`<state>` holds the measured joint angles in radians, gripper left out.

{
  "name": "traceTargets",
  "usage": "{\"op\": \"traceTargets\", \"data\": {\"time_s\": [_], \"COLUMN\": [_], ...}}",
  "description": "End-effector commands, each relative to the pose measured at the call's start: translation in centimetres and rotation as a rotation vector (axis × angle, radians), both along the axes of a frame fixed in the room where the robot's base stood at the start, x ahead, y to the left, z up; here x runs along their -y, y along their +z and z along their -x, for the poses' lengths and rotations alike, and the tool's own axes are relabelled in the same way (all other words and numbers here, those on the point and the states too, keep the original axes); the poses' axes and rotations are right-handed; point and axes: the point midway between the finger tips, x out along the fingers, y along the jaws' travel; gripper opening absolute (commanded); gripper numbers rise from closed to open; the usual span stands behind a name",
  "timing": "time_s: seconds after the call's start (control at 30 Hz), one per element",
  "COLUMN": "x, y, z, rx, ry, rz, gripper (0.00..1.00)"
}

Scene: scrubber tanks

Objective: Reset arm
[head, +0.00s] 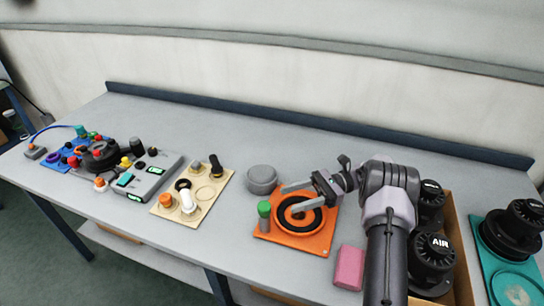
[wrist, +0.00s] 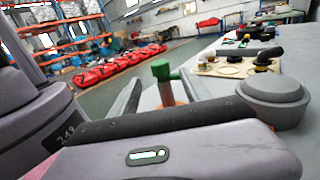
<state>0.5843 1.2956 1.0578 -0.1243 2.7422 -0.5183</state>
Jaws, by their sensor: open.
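My gripper (head: 294,197) is at the end of my arm, over the orange square plate (head: 325,240) with a black ring (head: 302,221) in its middle. Its two fingers are spread and nothing shows between them. In the wrist view the gripper fingers (wrist: 160,98) point away over the bench, with a green-topped post (wrist: 163,72) beyond and between them in the picture. The same green post (head: 264,212) stands at the plate's left corner in the head view. Whether the fingers touch anything on the plate cannot be told.
A grey round lidded canister (head: 262,179) stands behind the plate. A pink block (head: 349,267) lies right of it. A box (head: 462,260) with black "AIR" caps and a teal plate (head: 488,262) are further right. A beige board (head: 212,200) and a grey control panel (head: 158,178) are left.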

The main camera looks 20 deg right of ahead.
Motion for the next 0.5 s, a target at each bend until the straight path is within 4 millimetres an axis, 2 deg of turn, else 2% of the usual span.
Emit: {"op": "traceTargets", "data": {"time_s": [0.07,0.13,0.23,0.3,0.4,0.5], "x": [-0.2,-1.2,-4.0,-6.4,-9.2,-11.1], "y": [0.4,2.2,6.7,9.9,13.5,16.0], "z": [0.1,0.5,2.6,5.1,9.4,14.1], "rx": [0.009,0.046,0.163,0.272,0.453,0.660], "ry": [0.010,0.052,0.176,0.276,0.395,0.477], "rz": [0.012,0.065,0.232,0.385,0.609,0.837], "gripper": [0.55,0.55,0.55,0.55,0.55,0.55]}}
